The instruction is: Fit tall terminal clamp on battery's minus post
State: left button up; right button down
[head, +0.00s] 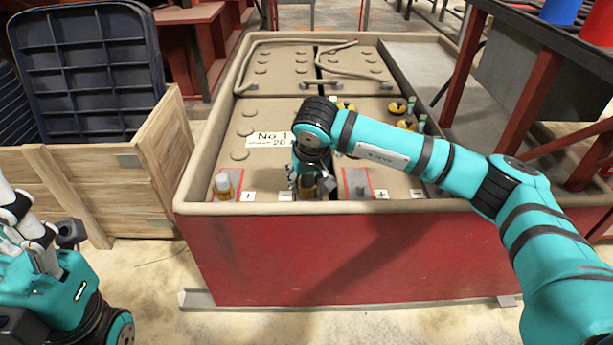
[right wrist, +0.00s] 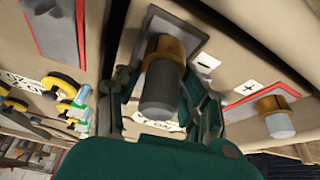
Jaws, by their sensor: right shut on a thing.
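My right gripper (head: 312,186) is shut on a brass-coloured terminal clamp (right wrist: 166,48) over the front of the battery (head: 300,262). In the right wrist view its fingers flank the clamp and the grey cylinder (right wrist: 160,92) standing out of it. The clamp is over a grey pad (right wrist: 190,38), next to a minus label (right wrist: 204,63); whether it is seated on a post there is hidden. A similar brass clamp with a grey top (head: 223,186) stands by the plus label (head: 248,196) at the front left.
A red-edged grey pad (head: 357,182) with a small post lies just right of my gripper. Yellow-and-black caps (head: 397,107) sit further back. A raised tan rim (head: 250,209) borders the battery top. A wooden crate (head: 75,190) stands on the left.

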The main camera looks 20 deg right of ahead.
dwell(0.3)
jog(key=c, duration=1)
grip_release()
jog(key=shift+c, duration=0.2)
jog(key=o, duration=0.4)
jog(key=shift+c, duration=0.2)
jog(key=v, duration=1.2)
